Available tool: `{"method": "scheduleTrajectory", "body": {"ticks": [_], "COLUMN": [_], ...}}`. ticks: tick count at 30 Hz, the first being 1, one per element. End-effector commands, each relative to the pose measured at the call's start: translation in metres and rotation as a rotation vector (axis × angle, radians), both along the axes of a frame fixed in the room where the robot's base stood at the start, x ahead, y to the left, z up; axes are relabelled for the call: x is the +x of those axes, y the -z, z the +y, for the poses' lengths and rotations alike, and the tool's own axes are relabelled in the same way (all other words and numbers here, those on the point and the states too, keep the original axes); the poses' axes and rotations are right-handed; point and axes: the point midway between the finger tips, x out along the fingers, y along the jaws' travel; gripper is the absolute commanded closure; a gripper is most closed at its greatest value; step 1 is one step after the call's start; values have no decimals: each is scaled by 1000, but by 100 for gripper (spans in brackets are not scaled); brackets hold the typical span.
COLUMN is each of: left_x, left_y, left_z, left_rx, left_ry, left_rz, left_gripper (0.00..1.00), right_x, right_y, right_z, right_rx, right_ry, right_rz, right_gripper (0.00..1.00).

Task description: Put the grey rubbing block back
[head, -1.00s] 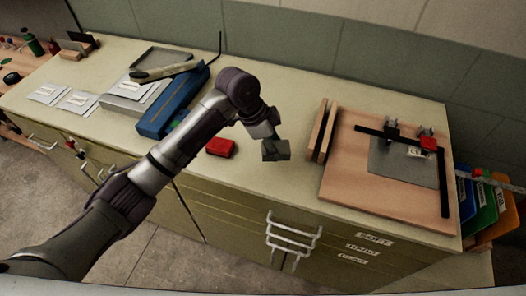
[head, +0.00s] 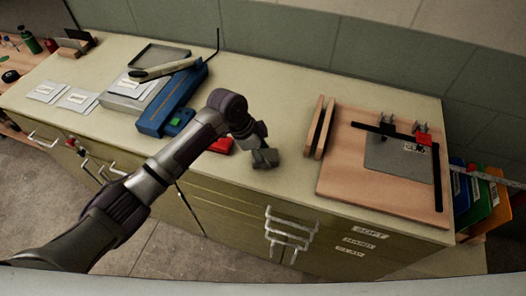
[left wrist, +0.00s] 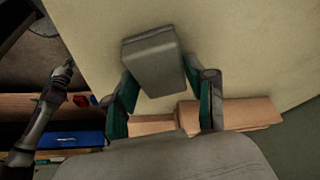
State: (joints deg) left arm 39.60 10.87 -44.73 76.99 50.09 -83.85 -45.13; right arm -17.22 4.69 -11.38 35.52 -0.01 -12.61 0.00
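The grey rubbing block (head: 265,158) is at the tip of my left gripper (head: 257,145), over the front middle of the pale counter. In the left wrist view the grey block (left wrist: 155,60) sits between the two green-padded fingers of the left gripper (left wrist: 165,90), which are closed on its sides. It is tilted in that view. I cannot tell whether its underside touches the counter.
A red block (head: 221,145) lies just left of the gripper, partly hidden by it. A blue case (head: 165,112) lies farther left. Upright wooden strips (head: 318,128) and a wooden board (head: 350,175) with a clamped grey sheet (head: 390,155) stand to the right. Bare counter (head: 285,105) lies behind.

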Motion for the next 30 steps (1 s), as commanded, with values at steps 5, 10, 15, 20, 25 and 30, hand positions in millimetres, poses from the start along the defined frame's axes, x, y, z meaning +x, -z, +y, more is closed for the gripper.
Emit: {"method": "scheduleTrajectory", "body": {"ticks": [5, 10, 15, 20, 25, 30], "left_x": [0, 0, 1, 0, -1, -2], "left_y": [0, -1, -8, -32, -67, -96], "left_z": [0, 0, 2, 13, 27, 39], "left_rx": [0, 0, 0, 0, -1, 0], "left_ry": [0, 0, -1, -1, -1, 0], "left_rz": [0, 0, -2, -4, -5, -3], "left_gripper": [24, 24, 24, 24, 24, 24], "right_x": [0, 0, 0, 0, 0, 0], "right_y": [0, 0, 0, 5, 12, 17], "right_z": [-1, -1, -1, 0, 1, 3], "right_rx": [-1, -1, -1, 0, 1, 4], "right_ry": [0, 0, 0, 0, -1, 0], "right_rz": [0, 0, -1, -1, -1, 0], "right_gripper": [100, 100, 100, 100, 100, 100]}}
